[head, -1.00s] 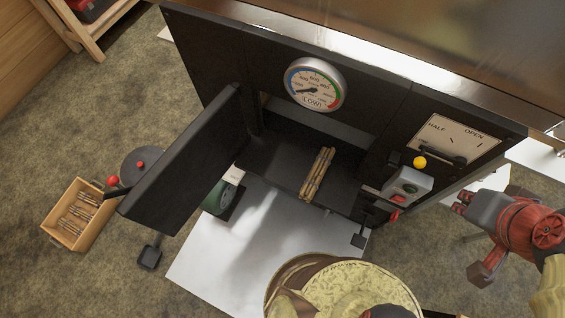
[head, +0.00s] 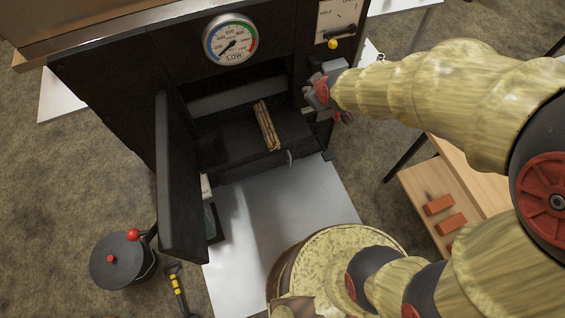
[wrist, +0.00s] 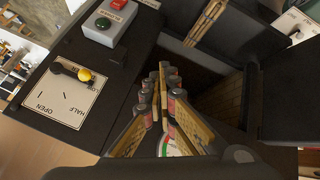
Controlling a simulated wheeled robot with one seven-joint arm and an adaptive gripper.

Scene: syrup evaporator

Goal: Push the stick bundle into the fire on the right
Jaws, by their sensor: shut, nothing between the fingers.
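The stick bundle (head: 267,126), several tan sticks tied together, lies on the dark floor of the open firebox (head: 225,139), right of its middle and pointing inward. It also shows at the top of the wrist view (wrist: 206,22). No flame is visible; the inside looks dark. My gripper (head: 313,97) is at the right side of the firebox front, beside the control box, right of the bundle and apart from it. In the wrist view its fingers (wrist: 165,76) are together with nothing held.
The black door (head: 185,180) stands open on the left. A dial gauge (head: 230,39) is above the opening. A control box with red and green buttons (wrist: 110,20) and a damper lever with a yellow knob (wrist: 86,75) are on the right. A lidded pot (head: 122,262) stands on the floor.

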